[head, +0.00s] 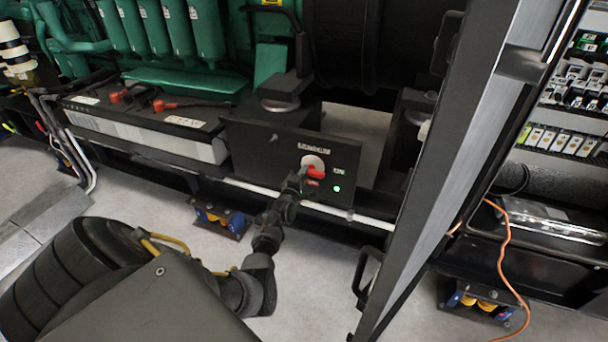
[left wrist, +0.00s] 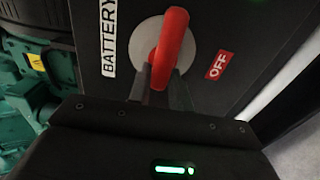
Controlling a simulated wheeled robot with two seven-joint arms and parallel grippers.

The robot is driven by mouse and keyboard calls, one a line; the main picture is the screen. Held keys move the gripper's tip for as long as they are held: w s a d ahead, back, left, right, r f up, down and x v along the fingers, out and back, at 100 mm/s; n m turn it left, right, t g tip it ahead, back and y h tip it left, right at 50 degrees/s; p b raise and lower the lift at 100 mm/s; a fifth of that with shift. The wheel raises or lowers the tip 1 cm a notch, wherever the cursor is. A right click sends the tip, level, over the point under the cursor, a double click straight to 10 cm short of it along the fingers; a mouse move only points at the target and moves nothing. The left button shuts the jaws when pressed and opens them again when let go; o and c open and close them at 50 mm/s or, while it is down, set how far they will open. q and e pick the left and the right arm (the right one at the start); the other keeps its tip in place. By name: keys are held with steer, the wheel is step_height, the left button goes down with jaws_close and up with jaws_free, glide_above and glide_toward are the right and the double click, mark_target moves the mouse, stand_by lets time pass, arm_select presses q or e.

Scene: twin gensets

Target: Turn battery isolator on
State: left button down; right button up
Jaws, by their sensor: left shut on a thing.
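The battery isolator is a red handle (head: 316,171) on a pale round plate (head: 313,160), set in a dark panel (head: 262,150) on the genset's side. In the left wrist view the red handle (left wrist: 171,46) stands out from the plate (left wrist: 146,42), with a red OFF label (left wrist: 217,65) to its right and a BATTERY label (left wrist: 108,36) to its left. My left gripper (head: 302,177) is at the handle, and its two fingers (left wrist: 160,88) are shut on it, one on each side. The gripper hides part of the plate in the head view. My right gripper is not in view.
A small green lamp (head: 336,189) glows on the panel. A battery (head: 150,125) with red terminal caps stands to the left. A grey upright post (head: 450,150) rises close to the right of the panel. An orange cable (head: 503,250) hangs further right. The pale floor in front shows free room.

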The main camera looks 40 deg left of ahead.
arm_select(q)
steer(key=c, duration=1.3)
jaws_free()
steer(key=shift+p+v, duration=0.85)
steer(key=shift+v, duration=4.6)
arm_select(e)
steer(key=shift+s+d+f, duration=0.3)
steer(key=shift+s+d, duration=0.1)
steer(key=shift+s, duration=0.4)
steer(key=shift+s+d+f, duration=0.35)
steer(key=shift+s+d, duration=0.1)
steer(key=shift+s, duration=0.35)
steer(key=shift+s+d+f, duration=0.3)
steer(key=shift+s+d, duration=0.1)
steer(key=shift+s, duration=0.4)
